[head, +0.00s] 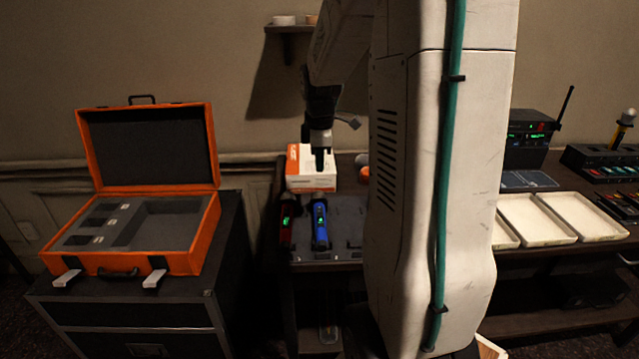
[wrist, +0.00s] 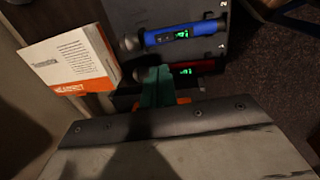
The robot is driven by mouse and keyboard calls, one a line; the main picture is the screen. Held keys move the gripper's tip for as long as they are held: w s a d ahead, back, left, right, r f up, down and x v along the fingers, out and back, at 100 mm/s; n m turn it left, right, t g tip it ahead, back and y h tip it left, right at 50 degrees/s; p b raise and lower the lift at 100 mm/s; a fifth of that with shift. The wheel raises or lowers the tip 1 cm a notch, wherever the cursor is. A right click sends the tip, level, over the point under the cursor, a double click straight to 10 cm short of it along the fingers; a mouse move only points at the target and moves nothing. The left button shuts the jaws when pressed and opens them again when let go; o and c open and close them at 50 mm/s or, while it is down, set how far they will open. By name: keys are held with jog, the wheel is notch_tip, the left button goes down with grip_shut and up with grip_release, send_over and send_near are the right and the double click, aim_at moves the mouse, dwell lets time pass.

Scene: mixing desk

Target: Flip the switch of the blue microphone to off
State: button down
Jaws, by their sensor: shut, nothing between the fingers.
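The blue microphone (head: 320,228) lies on a dark tray on the desk, with a small green display lit on its body. It also shows in the wrist view (wrist: 205,31), near the top. The state of its switch is too small to read. My gripper (head: 319,165) points down in front of the white and orange box, above and behind the microphone's far end. In the wrist view my teal fingertips (wrist: 158,84) are together and empty. They overlap the red microphone in the picture, below and apart from the blue one.
A red microphone (head: 287,226) with a lit display lies left of the blue one. A white and orange box (head: 313,183) stands behind them. An open orange case (head: 190,255) stands on a cabinet at left. White trays (head: 536,222) are at right.

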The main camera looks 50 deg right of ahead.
aim_at(319, 208)
jog(key=f, duration=0.9)
jog(key=w+d+f, duration=0.1)
jog(key=f, duration=0.3)
jog(key=shift+f, duration=0.2)
